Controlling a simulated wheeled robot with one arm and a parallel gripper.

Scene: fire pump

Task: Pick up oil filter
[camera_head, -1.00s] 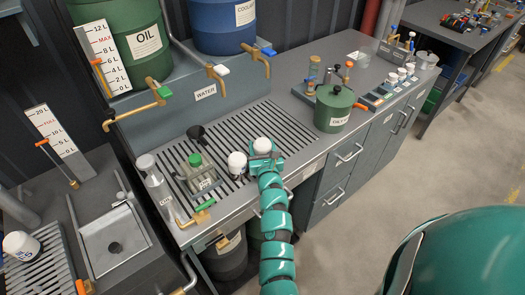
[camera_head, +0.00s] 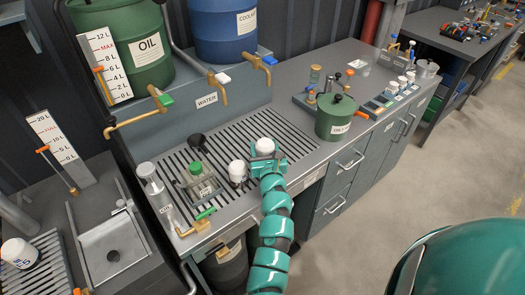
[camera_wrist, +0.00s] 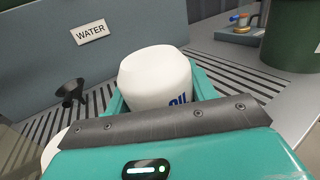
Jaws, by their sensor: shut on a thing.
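A white oil filter (camera_head: 265,146) with a rounded top is in my gripper (camera_head: 264,158), above the right part of the slotted drain grate (camera_head: 225,131). The wrist view shows the same white filter (camera_wrist: 156,78) up close, with blue lettering low on its side, partly hidden by the gripper body. My gripper (camera_wrist: 160,97) is shut on it. The head view does not clearly show whether its base clears the grate. A second white filter-like canister (camera_head: 237,172) stands just to the left.
A green-capped can (camera_head: 200,184), a grey bottle (camera_head: 152,182) and a black funnel (camera_head: 197,141) stand left on the bench. Brass taps (camera_head: 221,79) jut out behind. A green pot (camera_head: 336,117) stands to the right. Bare bench top (camera_head: 280,103) lies between grate and pot.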

